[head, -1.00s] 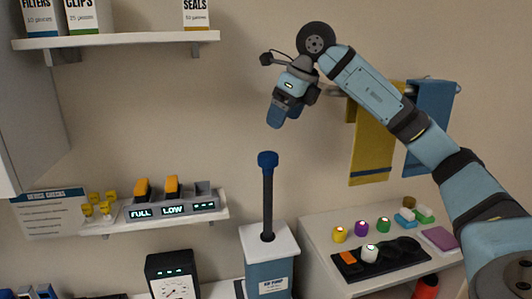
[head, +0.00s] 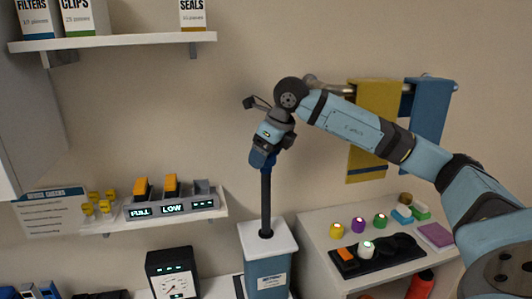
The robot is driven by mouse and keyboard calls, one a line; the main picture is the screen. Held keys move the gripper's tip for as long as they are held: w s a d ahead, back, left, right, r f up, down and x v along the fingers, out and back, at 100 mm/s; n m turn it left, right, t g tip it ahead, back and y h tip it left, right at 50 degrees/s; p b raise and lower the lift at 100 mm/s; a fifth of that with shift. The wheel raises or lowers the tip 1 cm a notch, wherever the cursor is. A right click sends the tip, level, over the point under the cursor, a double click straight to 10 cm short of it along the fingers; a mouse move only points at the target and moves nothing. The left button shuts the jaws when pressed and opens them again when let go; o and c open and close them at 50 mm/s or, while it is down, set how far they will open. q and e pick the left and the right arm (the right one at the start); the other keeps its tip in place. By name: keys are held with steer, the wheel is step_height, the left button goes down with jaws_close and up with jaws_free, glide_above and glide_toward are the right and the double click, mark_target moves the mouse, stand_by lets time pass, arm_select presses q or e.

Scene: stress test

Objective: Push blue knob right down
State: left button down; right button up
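A blue-grey pump box (head: 268,270) with a white top stands at the bottom centre of the head view. A dark upright rod (head: 266,205) rises from its top and still stands tall. The blue knob (head: 270,163) at the rod's upper end is mostly hidden behind my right gripper. My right gripper (head: 262,160) points down and is at the knob, seemingly touching it. Its fingers overlap in this view, so I cannot tell whether they are open or shut. My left gripper is not in view.
A gauge box (head: 172,275) stands left of the pump. A wall shelf (head: 120,222) holds a lit indicator block. At right, a white counter (head: 325,237) carries coloured knobs and a black tray (head: 385,264). Towels (head: 372,120) hang behind my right arm.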

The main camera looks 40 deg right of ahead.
steer(key=c, duration=1.2)
step_height(320, 180, down, 19)
steer(key=b, duration=1.4)
steer(key=shift+r, duration=0.2)
steer(key=shift+f+b, duration=0.3)
steer(key=shift+f, duration=0.05)
steer(key=shift+a+f, duration=0.1)
steer(key=shift+f, duration=0.35)
steer(key=o, duration=1.3)
